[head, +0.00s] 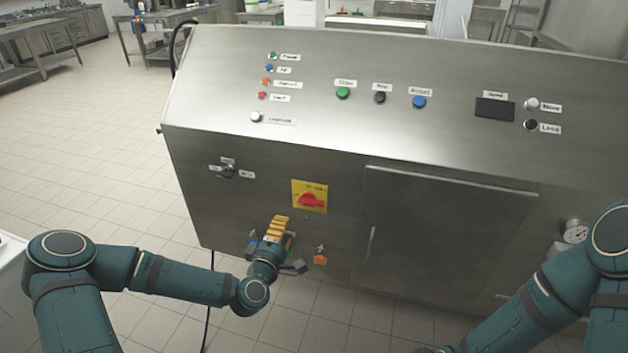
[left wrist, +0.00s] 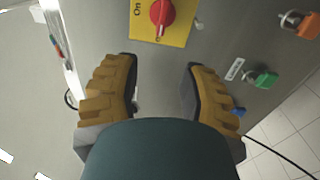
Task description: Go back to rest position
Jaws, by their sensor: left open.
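My left gripper (head: 278,228) has yellow fingers and is in front of the lower front of a steel machine (head: 270,150), just below a red rotary switch (head: 311,200) on a yellow plate. In the left wrist view the fingers of the left gripper (left wrist: 160,72) are spread with nothing between them. The red switch (left wrist: 162,12) is ahead of them at the top, apart from both fingers. My right arm (head: 545,300) comes in at the right, and its gripper is out of the picture.
An orange valve handle (head: 320,260) sits right of the left gripper; a green valve handle (left wrist: 262,78) shows in the wrist view. A closed cabinet door (head: 450,235) and a pressure gauge (head: 576,232) are further right. Tiled floor (head: 90,150) is clear at left.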

